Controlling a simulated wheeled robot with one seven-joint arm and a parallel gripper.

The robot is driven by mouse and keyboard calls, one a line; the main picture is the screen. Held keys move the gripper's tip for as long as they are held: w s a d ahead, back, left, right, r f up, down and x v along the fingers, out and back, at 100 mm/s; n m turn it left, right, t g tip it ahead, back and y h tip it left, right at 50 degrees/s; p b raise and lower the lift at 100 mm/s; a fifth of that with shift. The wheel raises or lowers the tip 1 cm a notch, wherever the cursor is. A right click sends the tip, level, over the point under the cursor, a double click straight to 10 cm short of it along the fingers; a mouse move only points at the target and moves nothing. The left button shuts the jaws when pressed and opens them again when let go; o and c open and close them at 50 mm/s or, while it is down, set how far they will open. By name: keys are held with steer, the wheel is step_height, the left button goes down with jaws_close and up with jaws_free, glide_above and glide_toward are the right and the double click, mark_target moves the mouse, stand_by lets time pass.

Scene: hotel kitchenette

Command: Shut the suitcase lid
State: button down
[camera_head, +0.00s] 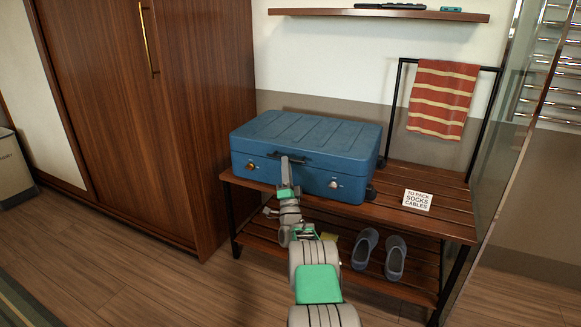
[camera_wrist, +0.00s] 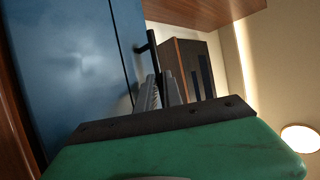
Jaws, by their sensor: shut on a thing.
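The blue suitcase (camera_head: 305,138) lies flat on the slatted wooden rack, its handle and latches facing me. Its lid (camera_head: 310,128) is down on the body, with a thin seam between them; I cannot tell whether it is latched. My gripper (camera_head: 286,162) is at the front of the suitcase, shut on the black handle (camera_head: 262,156). In the wrist view, the handle (camera_wrist: 151,42) runs between the fingers of my gripper (camera_wrist: 160,88), and the blue suitcase (camera_wrist: 70,70) fills the left side. The gripped part of the handle is partly hidden by the fingers.
A wardrobe (camera_head: 150,110) stands left; a wall shelf (camera_head: 375,13) is above. Floor at left is clear.

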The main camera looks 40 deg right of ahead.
steer(key=shift+a+f, duration=0.2)
steer(key=shift+f, duration=0.85)
steer(key=c, duration=1.7)
jaws_free()
steer(key=shift+w+a, duration=0.1)
steer(key=shift+w, duration=0.1)
steer(key=shift+o, duration=1)
steer(key=shift+s+d+r, duration=0.15)
steer(key=shift+d+r, duration=0.05)
steer(key=shift+r, duration=0.2)
steer(key=shift+f, duration=0.1)
steer(key=b+v, duration=0.1)
steer(key=v, duration=0.6)
steer(key=shift+s+a+f+b, duration=0.15)
steer(key=shift+s+f+b, duration=0.05)
steer(key=shift+s+b, duration=0.15)
